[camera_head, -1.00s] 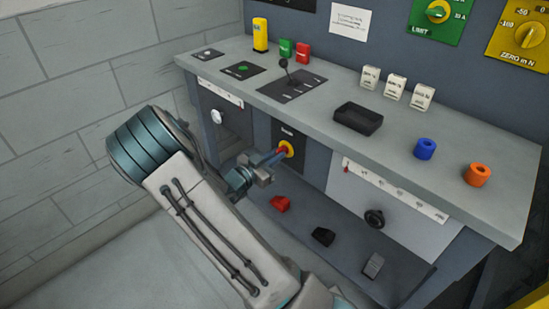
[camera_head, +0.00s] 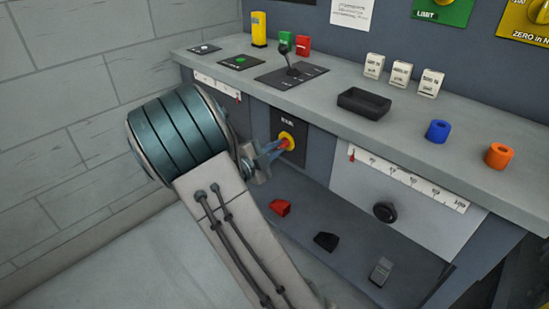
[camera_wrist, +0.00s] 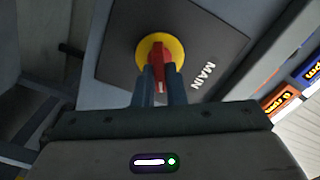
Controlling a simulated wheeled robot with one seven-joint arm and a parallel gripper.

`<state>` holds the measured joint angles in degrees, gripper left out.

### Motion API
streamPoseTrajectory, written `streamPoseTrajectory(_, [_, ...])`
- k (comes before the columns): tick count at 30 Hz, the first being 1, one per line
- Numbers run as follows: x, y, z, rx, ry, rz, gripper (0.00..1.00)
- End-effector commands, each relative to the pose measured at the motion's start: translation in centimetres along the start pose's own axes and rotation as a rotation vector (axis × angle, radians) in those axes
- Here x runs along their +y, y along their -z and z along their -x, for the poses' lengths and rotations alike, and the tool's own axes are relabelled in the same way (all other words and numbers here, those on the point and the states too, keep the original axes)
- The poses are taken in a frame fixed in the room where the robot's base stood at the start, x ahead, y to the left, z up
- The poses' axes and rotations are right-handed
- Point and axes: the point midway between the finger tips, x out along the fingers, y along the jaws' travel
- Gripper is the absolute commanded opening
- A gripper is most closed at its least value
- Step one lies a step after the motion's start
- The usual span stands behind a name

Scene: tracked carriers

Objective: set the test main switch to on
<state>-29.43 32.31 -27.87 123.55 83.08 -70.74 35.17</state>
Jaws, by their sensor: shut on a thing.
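The main switch is a red handle (camera_wrist: 159,66) on a yellow round base (camera_wrist: 176,45), set on a dark plate marked MAIN (camera_wrist: 218,42) in the wrist view. In the head view the yellow base (camera_head: 288,141) shows on the front of the bench, below the worktop. My gripper (camera_wrist: 160,80) reaches the switch, with its two blue fingers on either side of the red handle. The fingers are shut on the handle. In the head view my gripper (camera_head: 276,147) meets the switch from the left, and the fingers partly hide the handle.
Red (camera_head: 280,208), black (camera_head: 326,241) and grey (camera_head: 381,271) pedals sit on the ledge below. A black knob (camera_head: 385,212) and scale (camera_head: 405,180) are to the right.

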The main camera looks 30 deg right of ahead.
Motion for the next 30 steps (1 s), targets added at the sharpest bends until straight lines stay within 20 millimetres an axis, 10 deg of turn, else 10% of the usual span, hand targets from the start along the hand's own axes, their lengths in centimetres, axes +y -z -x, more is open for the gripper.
streamPoseTrajectory(30, [0.3, -0.15, 0.04, -0.001, -0.001, -0.534, 0.0])
